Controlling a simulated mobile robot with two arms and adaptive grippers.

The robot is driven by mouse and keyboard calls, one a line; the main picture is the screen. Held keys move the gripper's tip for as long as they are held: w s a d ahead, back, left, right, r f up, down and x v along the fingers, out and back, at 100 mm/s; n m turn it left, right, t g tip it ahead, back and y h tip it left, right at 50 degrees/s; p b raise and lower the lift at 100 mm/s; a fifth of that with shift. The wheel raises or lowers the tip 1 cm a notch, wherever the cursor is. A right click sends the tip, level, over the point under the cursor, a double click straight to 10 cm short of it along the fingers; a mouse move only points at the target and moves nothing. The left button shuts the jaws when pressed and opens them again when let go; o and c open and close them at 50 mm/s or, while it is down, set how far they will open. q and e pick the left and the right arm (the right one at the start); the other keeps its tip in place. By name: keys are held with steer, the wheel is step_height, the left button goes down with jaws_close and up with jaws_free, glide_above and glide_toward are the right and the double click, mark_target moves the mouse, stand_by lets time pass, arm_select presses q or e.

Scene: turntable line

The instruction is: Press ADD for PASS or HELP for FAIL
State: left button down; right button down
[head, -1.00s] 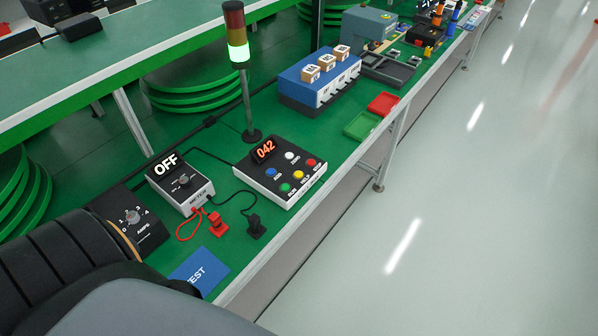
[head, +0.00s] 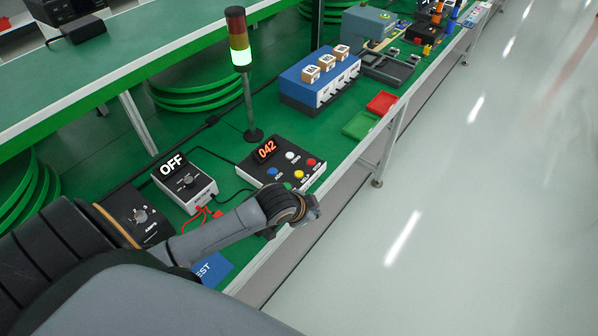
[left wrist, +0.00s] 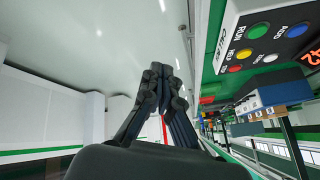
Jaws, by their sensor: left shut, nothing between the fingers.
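The black-and-white button box (head: 262,168) stands on the green bench with its orange display reading 042. Its blue ADD button (head: 273,171) is at the left, and the yellow HELP button (head: 299,174) sits between a green and a red one. In the left wrist view, the ADD button (left wrist: 298,30) and HELP button (left wrist: 244,54) show at the upper right. My left gripper (head: 314,209) is by the bench's front edge, in front of the box and apart from the buttons. Its fingers (left wrist: 160,72) are shut and empty. My right gripper is out of view.
A stack light (head: 240,56) glows green behind the box. A meter (head: 186,180) reading OFF and a black dial box (head: 140,216) stand to the left. A blue TEST card (head: 215,269) is partly hidden by my arm. Red and green trays (head: 361,125) lie to the right.

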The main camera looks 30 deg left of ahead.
arm_select(q)
steer(key=w+a+r+m+t, duration=0.1)
steer(key=w+a+r, duration=0.1)
steer(key=w+a, duration=0.55)
step_height(320, 180, up, 3)
steer(key=t+y, duration=0.1)
glide_above(298, 175)
steer(key=shift+s+r, duration=0.1)
step_height(298, 175, down, 8)
steer(key=b, duration=0.8)
steer(key=shift+f, duration=0.4)
steer(key=shift+f, duration=0.2)
steer(key=shift+f, duration=0.25)
